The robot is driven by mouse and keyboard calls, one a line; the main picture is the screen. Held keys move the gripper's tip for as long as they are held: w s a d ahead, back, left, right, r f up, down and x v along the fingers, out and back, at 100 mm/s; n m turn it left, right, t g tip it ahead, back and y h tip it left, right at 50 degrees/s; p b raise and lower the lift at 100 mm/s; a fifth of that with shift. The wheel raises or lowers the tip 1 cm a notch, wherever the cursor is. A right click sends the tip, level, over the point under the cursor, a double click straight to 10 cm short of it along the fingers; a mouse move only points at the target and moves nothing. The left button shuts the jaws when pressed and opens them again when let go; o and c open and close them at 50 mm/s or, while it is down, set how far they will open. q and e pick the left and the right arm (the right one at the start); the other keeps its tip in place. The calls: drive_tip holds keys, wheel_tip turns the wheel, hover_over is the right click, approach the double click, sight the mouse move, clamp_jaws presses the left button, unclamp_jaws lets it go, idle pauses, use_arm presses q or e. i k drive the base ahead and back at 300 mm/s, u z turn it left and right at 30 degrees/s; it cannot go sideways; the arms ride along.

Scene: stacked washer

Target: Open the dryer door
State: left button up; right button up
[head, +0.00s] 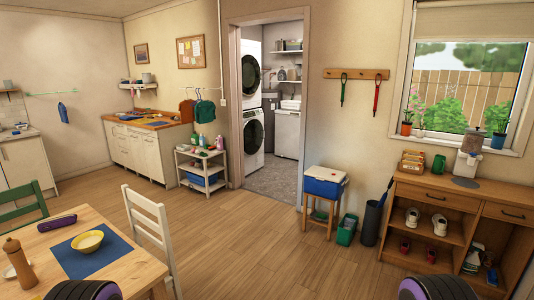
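A stack of two white front-loading machines stands in the small room beyond the doorway. The upper machine, which I take to be the dryer (250,48), has a round dark door (251,73) that looks shut. The lower machine, which I take to be the washer (252,160), has a similar round door (254,137) that also looks shut. The door jamb hides the left side of both machines. Neither gripper is visible; only dark rounded parts of my arms show at the bottom edge.
The doorway frame (233,110) stands open across clear wooden floor (225,245). A dining table (110,262) and white chair (152,232) are at the near left. A white shelf cart (201,168) stands left of the doorway, a cooler on a stool (324,183) right of it.

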sight(251, 75)
drive_tip(key=i, duration=6.1)
drive_tip(key=u, duration=0.25)
drive_tip(key=i, duration=2.25)
drive_tip(key=z, duration=1.4)
drive_tip(key=i, duration=1.8)
drive_tip(key=u, duration=1.3)
drive_tip(key=i, duration=0.45)
drive_tip(key=z, duration=0.05)
